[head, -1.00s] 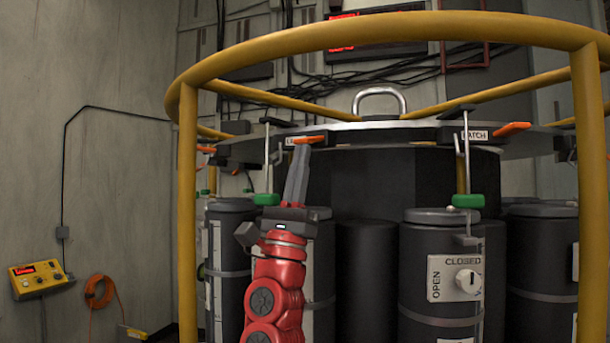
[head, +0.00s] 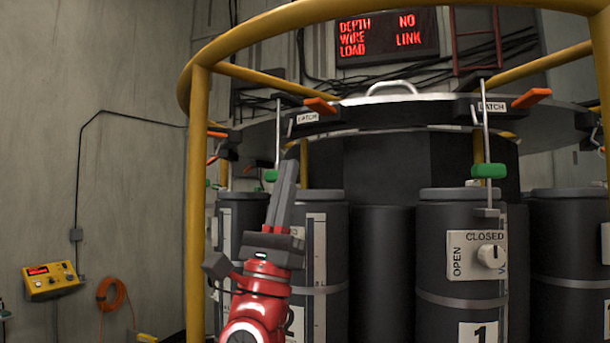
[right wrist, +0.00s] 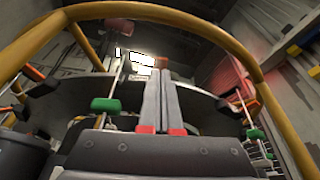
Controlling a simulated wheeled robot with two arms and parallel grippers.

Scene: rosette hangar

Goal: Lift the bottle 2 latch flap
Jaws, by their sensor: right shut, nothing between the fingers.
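The bottle 2 latch flap (head: 320,106) is a small orange tab beside a black latch block labelled LATCH (head: 306,118) on the rim of the round plate. Bottle 2 (head: 318,245) is a dark cylinder below it, partly hidden by my right arm. My right gripper (head: 290,165) points upward with its grey fingers together and empty. In the head view its tips are below and left of the flap, apart from it in the picture. The right wrist view also shows the closed fingers (right wrist: 163,75). My left gripper is not in view.
A yellow guard rail (head: 200,200) curves around the plate. Green-handled rods (head: 488,171) hang from the rim. Bottle 1 (head: 460,240), with an OPEN/CLOSED knob (head: 491,256), stands to the right. A yellow control box (head: 50,280) is on the left wall.

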